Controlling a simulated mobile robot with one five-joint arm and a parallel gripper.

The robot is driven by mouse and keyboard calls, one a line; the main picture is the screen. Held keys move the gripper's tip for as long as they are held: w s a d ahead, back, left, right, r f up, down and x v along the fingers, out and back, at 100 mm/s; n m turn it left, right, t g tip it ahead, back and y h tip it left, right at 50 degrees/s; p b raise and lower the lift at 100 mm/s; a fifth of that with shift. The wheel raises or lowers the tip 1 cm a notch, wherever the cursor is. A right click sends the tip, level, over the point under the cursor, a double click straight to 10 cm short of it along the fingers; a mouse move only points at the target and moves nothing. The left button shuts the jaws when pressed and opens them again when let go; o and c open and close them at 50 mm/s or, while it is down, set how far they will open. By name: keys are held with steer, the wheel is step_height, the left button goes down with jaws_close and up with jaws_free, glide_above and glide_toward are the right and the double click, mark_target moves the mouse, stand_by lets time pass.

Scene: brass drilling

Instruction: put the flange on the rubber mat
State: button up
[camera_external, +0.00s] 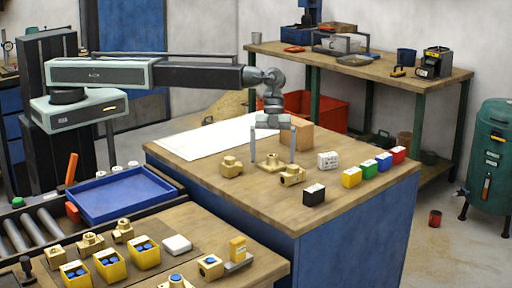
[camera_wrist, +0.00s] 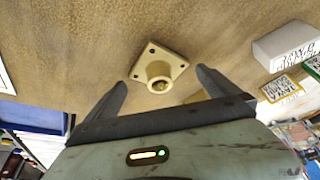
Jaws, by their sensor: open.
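The flange (camera_external: 267,161) is a brass-coloured square plate with bolt holes and a round hub, lying on the blue-sided workbench. In the wrist view the flange (camera_wrist: 160,66) lies ahead of and between the fingertips. My gripper (camera_external: 273,158) points down over it, jaws open, with a finger to each side. The open fingers of my gripper (camera_wrist: 163,80) also show in the wrist view, and nothing is held between them. A flat white sheet (camera_external: 215,140) lies on the bench behind and left; I cannot tell whether it is the rubber mat.
Brass fittings (camera_external: 231,167) (camera_external: 292,175) stand close on both sides of the flange. A tan block (camera_external: 297,138) is behind it. A white printed block (camera_external: 328,160) and several coloured blocks line the right side. A blue tray (camera_external: 120,194) sits left, off the bench.

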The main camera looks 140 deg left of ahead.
mark_target(272, 158)
steer(key=shift+w+d+f, duration=0.1)
steer(key=shift+w+f, duration=0.05)
steer(key=shift+f, duration=0.45)
steer(key=shift+r, duration=0.2)
steer(key=c, duration=1.8)
steer(key=shift+r, duration=0.1)
steer(key=shift+r+p, duration=0.2)
steer(key=shift+p, duration=0.25)
step_height(272, 158, up, 4)
steer(key=p, duration=0.3)
steer(key=shift+f+p, duration=0.1)
steer(key=shift+p, duration=0.25)
steer(key=s+d, duration=0.2)
steer(key=s, duration=0.2)
steer(key=s+d, duration=0.3)
steer(key=s, duration=0.2)
steer(key=s+d, duration=0.2)
steer(key=s, duration=0.3)
steer(key=shift+s+d+r+p, duration=0.1)
steer(key=shift+d+r+p, duration=0.1)
steer(key=shift+r+p, duration=0.1)
